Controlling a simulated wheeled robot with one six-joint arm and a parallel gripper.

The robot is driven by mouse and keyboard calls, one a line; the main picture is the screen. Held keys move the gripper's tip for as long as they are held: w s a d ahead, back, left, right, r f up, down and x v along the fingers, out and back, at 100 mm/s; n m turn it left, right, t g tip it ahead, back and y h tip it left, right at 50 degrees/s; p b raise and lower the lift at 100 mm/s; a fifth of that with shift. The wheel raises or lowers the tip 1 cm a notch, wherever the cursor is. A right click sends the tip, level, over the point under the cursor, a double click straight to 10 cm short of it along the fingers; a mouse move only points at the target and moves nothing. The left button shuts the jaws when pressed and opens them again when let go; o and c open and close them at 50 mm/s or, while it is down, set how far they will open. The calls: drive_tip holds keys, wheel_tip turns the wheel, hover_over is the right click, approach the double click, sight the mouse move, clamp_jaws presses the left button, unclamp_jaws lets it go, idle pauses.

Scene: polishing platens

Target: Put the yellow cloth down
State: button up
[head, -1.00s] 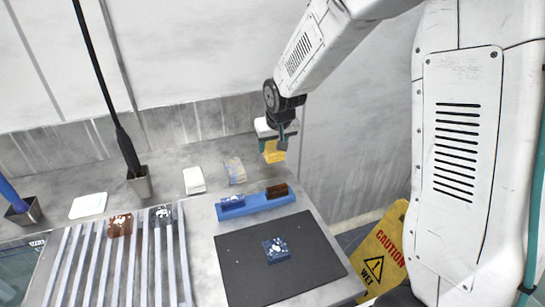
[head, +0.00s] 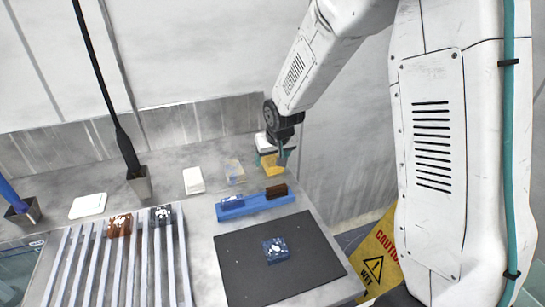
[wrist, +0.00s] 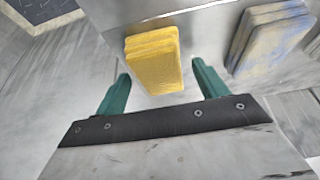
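The yellow cloth (head: 272,168) is a folded, layered pad at the back right of the grey counter. It lies in line with the other folded cloths. My gripper (head: 272,157) is just above it. In the wrist view the yellow cloth (wrist: 153,60) sits between and beyond the two teal fingertips of my gripper (wrist: 161,72). The fingers are wide apart, with a gap on each side of the cloth, and hold nothing. The cloth appears to rest on the counter; its underside is hidden.
A stained cloth (head: 233,172) and a white cloth stack (head: 193,180) lie to the left. A blue holder (head: 265,203) with a blue and a brown block stands in front. A black mat (head: 230,265) carries a blue block. A slatted rack (head: 140,265) is at left.

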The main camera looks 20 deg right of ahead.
drive_tip(key=shift+r, duration=0.1)
drive_tip(key=v, duration=1.1)
drive_tip(key=s+d+r+g, duration=0.1)
drive_tip(key=s+r, duration=0.2)
drive_tip(key=s, duration=0.7)
drive_tip(key=s+d+r+g, duration=0.1)
drive_tip(key=s+r, duration=0.2)
drive_tip(key=s, duration=0.8)
drive_tip(key=s+d+r+g, duration=0.1)
drive_tip(key=s+r, duration=0.2)
drive_tip(key=s, duration=0.8)
drive_tip(key=shift+o, duration=0.5)
drive_tip(key=shift+r, duration=0.1)
